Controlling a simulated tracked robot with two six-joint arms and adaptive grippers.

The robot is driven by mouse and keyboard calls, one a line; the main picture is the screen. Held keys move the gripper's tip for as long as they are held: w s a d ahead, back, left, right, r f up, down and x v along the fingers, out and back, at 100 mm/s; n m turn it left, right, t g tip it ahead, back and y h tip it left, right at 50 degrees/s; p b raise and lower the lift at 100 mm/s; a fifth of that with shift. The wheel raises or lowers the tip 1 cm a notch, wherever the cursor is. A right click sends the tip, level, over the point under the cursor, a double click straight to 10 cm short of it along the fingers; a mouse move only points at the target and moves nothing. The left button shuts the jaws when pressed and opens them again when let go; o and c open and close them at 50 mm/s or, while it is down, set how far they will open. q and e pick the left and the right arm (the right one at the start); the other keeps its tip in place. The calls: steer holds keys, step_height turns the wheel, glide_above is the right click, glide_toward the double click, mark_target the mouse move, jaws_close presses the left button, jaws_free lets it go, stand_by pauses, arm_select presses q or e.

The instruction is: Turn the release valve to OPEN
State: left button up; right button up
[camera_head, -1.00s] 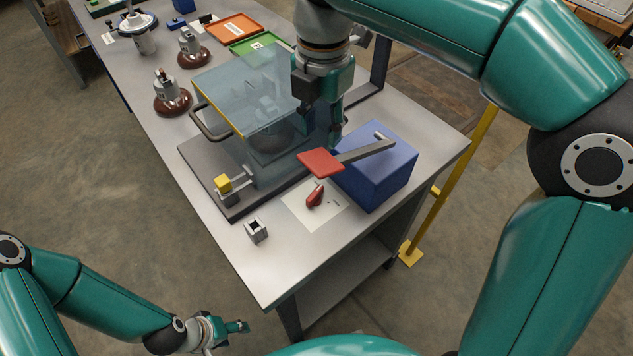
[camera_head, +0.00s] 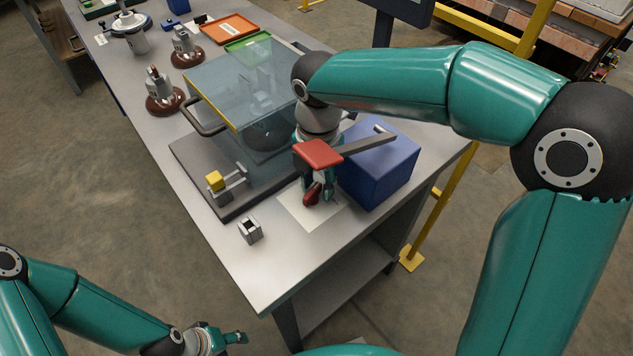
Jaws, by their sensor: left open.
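The red valve handle (camera_head: 312,194) sits on a white plate (camera_head: 298,213) on the bench, left of a blue box. My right gripper (camera_head: 320,190) points down at the handle, with its fingers close beside it. The red lever pad hides part of this gripper, so I cannot tell whether its fingers touch or grip the handle. My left gripper (camera_head: 238,338) is open and empty, low in the picture, off the bench's front edge.
A red-padded lever (camera_head: 318,153) reaches out from the blue box (camera_head: 382,175), above the valve. A clear hood (camera_head: 235,85) with a dark handle stands behind. A yellow-topped latch (camera_head: 216,181) and a small grey block (camera_head: 250,231) are to the left. The bench's front corner is clear.

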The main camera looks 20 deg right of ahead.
jaws_close()
stand_by(0.3)
steer(key=shift+s+d+r+m+p, duration=0.15)
steer(key=shift+m+p, duration=0.3)
steer(key=shift+m, duration=0.55)
steer(key=shift+s+m, duration=0.2)
steer(key=shift+m, duration=1.1)
jaws_free()
